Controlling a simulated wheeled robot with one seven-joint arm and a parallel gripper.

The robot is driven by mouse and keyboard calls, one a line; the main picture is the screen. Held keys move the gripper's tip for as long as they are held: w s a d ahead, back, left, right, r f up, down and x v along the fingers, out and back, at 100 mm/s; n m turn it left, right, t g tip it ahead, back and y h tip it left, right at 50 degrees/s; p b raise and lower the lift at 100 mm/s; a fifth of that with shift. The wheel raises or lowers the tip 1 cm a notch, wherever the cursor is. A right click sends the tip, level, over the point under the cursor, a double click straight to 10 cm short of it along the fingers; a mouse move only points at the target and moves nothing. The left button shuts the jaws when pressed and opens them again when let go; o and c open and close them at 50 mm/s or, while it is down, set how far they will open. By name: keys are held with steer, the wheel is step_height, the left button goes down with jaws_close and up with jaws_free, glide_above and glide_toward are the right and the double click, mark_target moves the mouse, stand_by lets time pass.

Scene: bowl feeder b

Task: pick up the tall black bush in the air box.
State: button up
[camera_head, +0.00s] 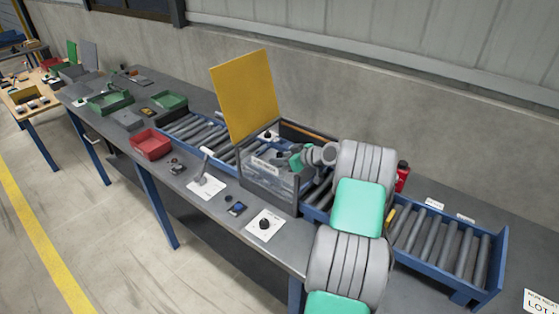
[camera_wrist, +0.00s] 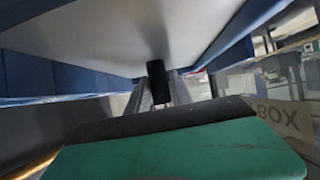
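The air box (camera_head: 266,182) has clear walls, a dark frame and a raised yellow lid (camera_head: 245,96). Its lettered clear wall (camera_wrist: 284,118) shows at the right of the wrist view. My gripper (camera_head: 297,161) reaches into the box from the right; its fingertips are hard to make out there. In the wrist view, a tall black cylinder, the black bush (camera_wrist: 158,82), stands upright just beyond my green gripper body. Grey finger-like parts of my gripper (camera_wrist: 160,96) flank it. Whether they touch the bush is unclear. The head view does not show this bush clearly.
A roller conveyor (camera_head: 440,240) runs along the bench on both sides of the box. A white card with a black round part (camera_head: 264,225) and a white card with a lever (camera_head: 206,184) lie in front. A red tray (camera_head: 151,144) stands left; a red bottle (camera_head: 402,176) stands behind my arm.

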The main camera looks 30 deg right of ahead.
jaws_close()
steer(key=shift+r, duration=0.1)
stand_by(0.3)
